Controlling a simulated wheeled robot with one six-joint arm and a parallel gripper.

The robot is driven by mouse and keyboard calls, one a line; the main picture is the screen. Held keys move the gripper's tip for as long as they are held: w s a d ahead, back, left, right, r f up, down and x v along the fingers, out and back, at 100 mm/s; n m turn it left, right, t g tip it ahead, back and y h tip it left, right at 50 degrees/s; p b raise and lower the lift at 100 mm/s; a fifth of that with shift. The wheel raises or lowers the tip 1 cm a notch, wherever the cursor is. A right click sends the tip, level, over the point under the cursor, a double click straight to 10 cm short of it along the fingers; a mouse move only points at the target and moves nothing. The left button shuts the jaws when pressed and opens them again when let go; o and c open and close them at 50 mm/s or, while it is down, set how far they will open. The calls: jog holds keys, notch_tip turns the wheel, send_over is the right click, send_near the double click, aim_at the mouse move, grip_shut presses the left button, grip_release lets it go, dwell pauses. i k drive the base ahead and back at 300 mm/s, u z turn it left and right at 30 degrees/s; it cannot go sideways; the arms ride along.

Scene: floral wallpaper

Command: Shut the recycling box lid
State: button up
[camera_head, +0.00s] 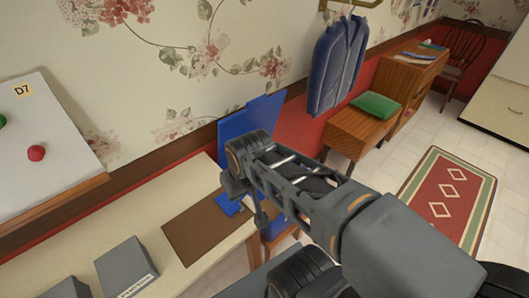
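The recycling box appears to be the blue box (231,206) at the end of the cream counter. Its blue lid (262,105) stands raised and open, upright near the wall. My arm crosses in front and hides much of the box and the lid's lower part. My gripper (246,208) points down over the box area, in front of the lid. Its fingers are small and partly hidden by the wrist, so I cannot tell how far apart they are or whether they touch the box.
The cream counter (112,246) holds a brown mat (205,226) and a grey box (126,268). A whiteboard (45,135) leans at the left. A blue jacket (338,65) hangs on the wall. A wooden bench with a green cushion (376,106) stands beyond. Floor is free around the red rug (450,200).

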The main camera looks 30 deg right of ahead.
aim_at(262, 111)
jog(key=u, duration=0.05)
jog(key=k, duration=0.95)
jog(key=z, duration=1.3)
jog(key=i, duration=0.7)
jog(key=u, duration=1.7)
jog(key=i, duration=0.5)
